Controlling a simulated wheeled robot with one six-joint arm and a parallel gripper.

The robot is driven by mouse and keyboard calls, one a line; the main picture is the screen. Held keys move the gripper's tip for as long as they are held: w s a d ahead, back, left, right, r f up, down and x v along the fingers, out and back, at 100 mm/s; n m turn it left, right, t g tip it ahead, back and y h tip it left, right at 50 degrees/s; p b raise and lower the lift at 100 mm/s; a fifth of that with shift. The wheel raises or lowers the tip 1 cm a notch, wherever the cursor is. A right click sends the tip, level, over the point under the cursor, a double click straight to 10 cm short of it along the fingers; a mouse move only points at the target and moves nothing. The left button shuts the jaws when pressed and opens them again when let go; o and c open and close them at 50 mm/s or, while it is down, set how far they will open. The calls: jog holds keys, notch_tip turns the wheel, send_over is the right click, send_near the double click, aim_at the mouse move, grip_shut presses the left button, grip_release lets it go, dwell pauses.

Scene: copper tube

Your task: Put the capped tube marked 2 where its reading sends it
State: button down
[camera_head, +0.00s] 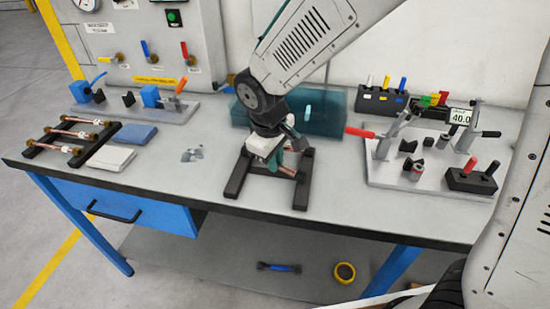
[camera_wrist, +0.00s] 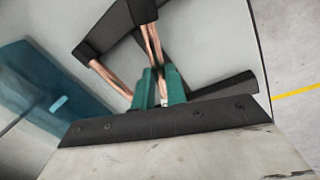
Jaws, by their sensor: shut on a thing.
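My gripper (camera_head: 275,166) is low over a black two-bar rack (camera_head: 301,190) at mid-table. In the wrist view its teal fingers (camera_wrist: 160,88) are shut on a copper tube (camera_wrist: 152,42), which reaches toward a black bar of the rack. Another copper tube (camera_wrist: 111,78) lies beside it, left of the fingers. In the head view a bit of copper tube (camera_head: 287,171) shows under my gripper; most is hidden. No number or cap can be read on the held tube. A display (camera_head: 460,117) on the right fixture reads 40.0.
Copper tubes with brass ends (camera_head: 76,133) lie on a black rack at the left, beside blue (camera_head: 135,134) and white (camera_head: 111,157) pads. A translucent teal bin (camera_head: 330,115) stands behind my gripper. The right fixture plate (camera_head: 385,175) carries levers and clamps.

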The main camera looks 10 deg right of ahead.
jog(key=c, duration=1.8)
grip_release()
jog(key=shift+f, duration=0.15)
jog(key=shift+c, duration=0.2)
jog(key=o, duration=0.4)
notch_tip(320, 180, up, 12)
jog(key=s+a, duration=0.1)
jog(key=shift+s+a, duration=0.15)
jog(key=shift+s, duration=0.15)
